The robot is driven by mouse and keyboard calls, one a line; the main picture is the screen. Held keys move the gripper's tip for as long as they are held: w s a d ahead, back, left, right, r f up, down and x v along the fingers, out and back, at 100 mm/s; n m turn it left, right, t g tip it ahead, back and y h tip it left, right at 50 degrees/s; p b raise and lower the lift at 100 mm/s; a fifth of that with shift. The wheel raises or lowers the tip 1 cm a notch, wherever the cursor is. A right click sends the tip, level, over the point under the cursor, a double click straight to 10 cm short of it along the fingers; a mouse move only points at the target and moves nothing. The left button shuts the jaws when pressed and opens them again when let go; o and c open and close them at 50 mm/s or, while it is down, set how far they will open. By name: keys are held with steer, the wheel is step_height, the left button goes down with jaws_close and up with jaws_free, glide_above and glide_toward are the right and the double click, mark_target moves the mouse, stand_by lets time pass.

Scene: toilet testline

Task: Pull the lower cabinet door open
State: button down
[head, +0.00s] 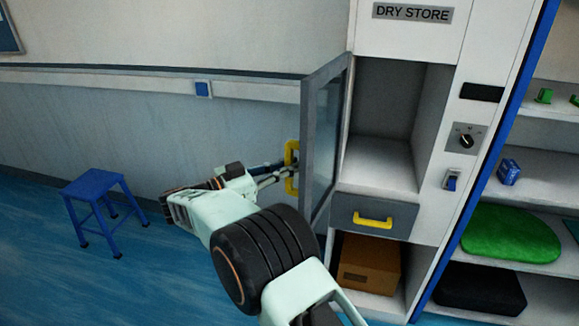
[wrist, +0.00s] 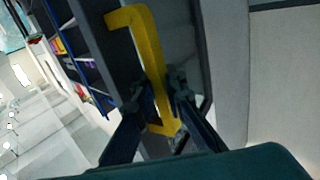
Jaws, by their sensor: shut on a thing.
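The lower cabinet door (head: 322,140) is a grey-framed door with a glass pane. It is hinged at its right edge and stands swung far out from the cabinet, so its inside compartment (head: 380,160) shows empty. The door's yellow handle (head: 291,152) is on its left edge, facing left. My gripper (head: 283,172) is at the handle's lower half. In the wrist view my gripper (wrist: 160,95) has its two fingers closed around the yellow handle (wrist: 146,45), on its lower part. The fingertips are small and partly hidden in the head view.
Below the compartment is a grey drawer (head: 345,217) with a yellow handle, then a brown box (head: 369,263) in an open bay. A blue stool (head: 92,190) stands at the left. Shelves with a green cushion-like item (head: 510,233) are at the right.

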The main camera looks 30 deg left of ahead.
steer(key=c, duration=2)
jaws_free()
steer(key=v, duration=1.2)
steer(key=shift+r, duration=0.1)
